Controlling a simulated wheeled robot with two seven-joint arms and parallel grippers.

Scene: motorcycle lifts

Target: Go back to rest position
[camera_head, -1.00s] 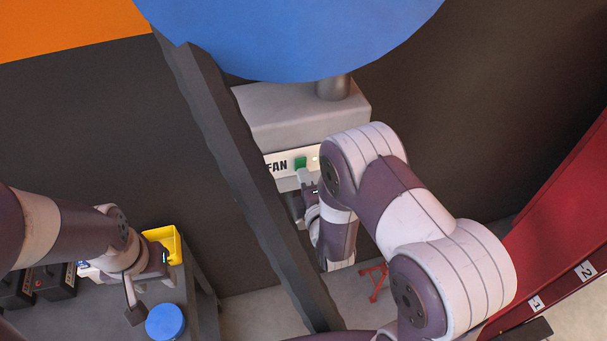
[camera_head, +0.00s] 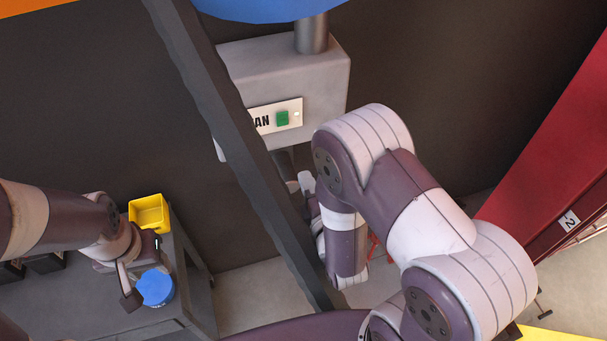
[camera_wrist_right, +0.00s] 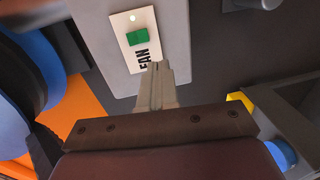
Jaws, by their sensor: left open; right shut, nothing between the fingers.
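My right gripper (camera_wrist_right: 156,82) is shut and empty in the right wrist view, in front of a grey box (camera_wrist_right: 176,30) with a white FAN plate (camera_wrist_right: 136,22). A green button (camera_wrist_right: 138,37) sits on that plate. In the head view the green button (camera_head: 282,118) is uncovered, and my right gripper (camera_head: 302,181) is below the plate, partly hidden by my forearm and a dark post. My left gripper (camera_head: 128,287) is open at the lower left, over the bench beside a blue round lid (camera_head: 156,288). It holds nothing.
A dark slanted post (camera_head: 225,120) stands in front of the grey box. A yellow bin (camera_head: 149,212) sits on the grey bench (camera_head: 85,308) at the lower left. A red panel (camera_head: 560,150) rises on the right. Bare floor (camera_head: 262,290) shows between bench and post.

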